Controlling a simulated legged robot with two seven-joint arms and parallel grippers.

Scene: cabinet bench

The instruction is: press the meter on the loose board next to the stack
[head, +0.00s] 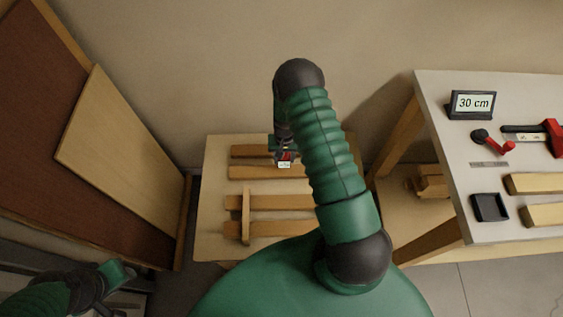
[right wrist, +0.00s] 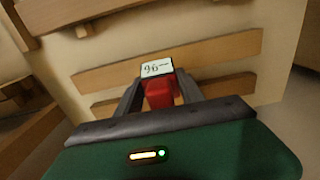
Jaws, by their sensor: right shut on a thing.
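A red meter (right wrist: 160,95) with a white display is held between the two dark fingers of my right gripper (right wrist: 157,88). The display seems to read 96, with a smaller blurred unit. In the head view my right gripper (head: 283,150) and the meter (head: 285,164) are over the far boards on the low table. One board (head: 264,173) lies close to the meter; contact cannot be told. Another board (head: 262,152) lies behind it. Nearer, two boards (head: 285,203) (head: 285,228) have a short crosspiece (head: 246,215) across them. My left gripper (head: 115,285) is low at the left, its jaws unclear.
The low table (head: 210,190) has bare strips around the boards. At right stands a higher bench (head: 440,110) with a "30 cm" display (head: 472,103), a black tray (head: 489,207), red-handled tools and wood pieces. A pale panel (head: 115,150) leans at left.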

